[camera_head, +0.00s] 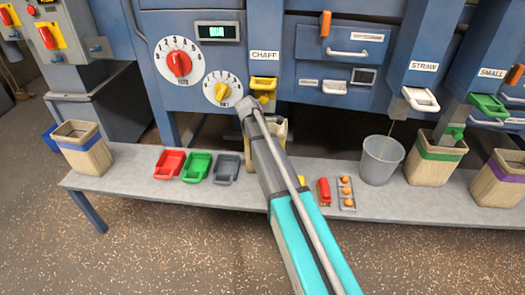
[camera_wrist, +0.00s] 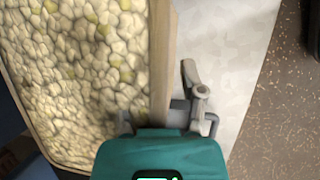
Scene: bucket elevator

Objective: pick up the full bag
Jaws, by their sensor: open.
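A bag (camera_wrist: 70,60), filled near its rim with pale, lumpy pieces, takes up the left of the wrist view. Its tan wall (camera_wrist: 161,50) runs up the picture. My gripper (camera_wrist: 165,98) is open at this wall, with one finger on the outer side and the other partly hidden near the inner side. I cannot tell whether the fingers touch it. In the head view the bag (camera_head: 282,130) stands under the CHAFF spout (camera_head: 264,84), mostly hidden behind my arm. My gripper's fingers are hidden there.
A grey bucket (camera_head: 381,160) stands under the STRAW spout (camera_head: 420,98). Red, green and grey scoops (camera_head: 197,167) lie left of my arm.

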